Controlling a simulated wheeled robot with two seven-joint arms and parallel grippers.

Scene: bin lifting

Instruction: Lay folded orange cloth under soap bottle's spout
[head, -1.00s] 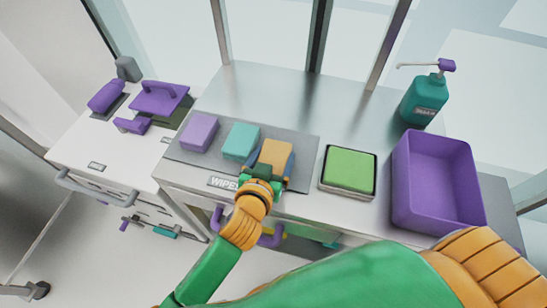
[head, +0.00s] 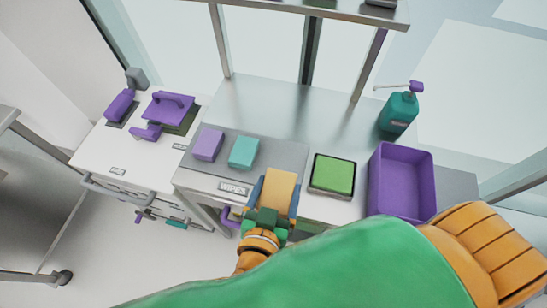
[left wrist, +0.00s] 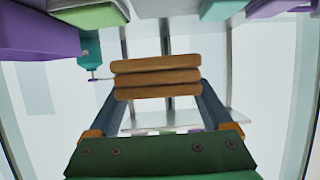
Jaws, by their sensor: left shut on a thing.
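The folded orange cloth (head: 279,187) is between the fingers of my left gripper (head: 275,190), which is shut on it. In the left wrist view the cloth (left wrist: 157,77) shows as a stack of folded layers between the two dark blue fingers. It appears raised, in front of the grey mat. The teal soap bottle (head: 397,114) stands upright at the back right of the counter, its thin spout (head: 392,86) pointing left under a purple pump head. The bottle (left wrist: 89,50) also shows upside down in the left wrist view. My right gripper is out of view.
A purple cloth (head: 208,145) and a teal cloth (head: 244,152) lie on the grey mat (head: 285,153) behind a "WIPES" label. A green pad in a dark tray (head: 313,187) and a purple bin (head: 402,211) stand right. The metal counter (head: 290,105) is clear left of the bottle.

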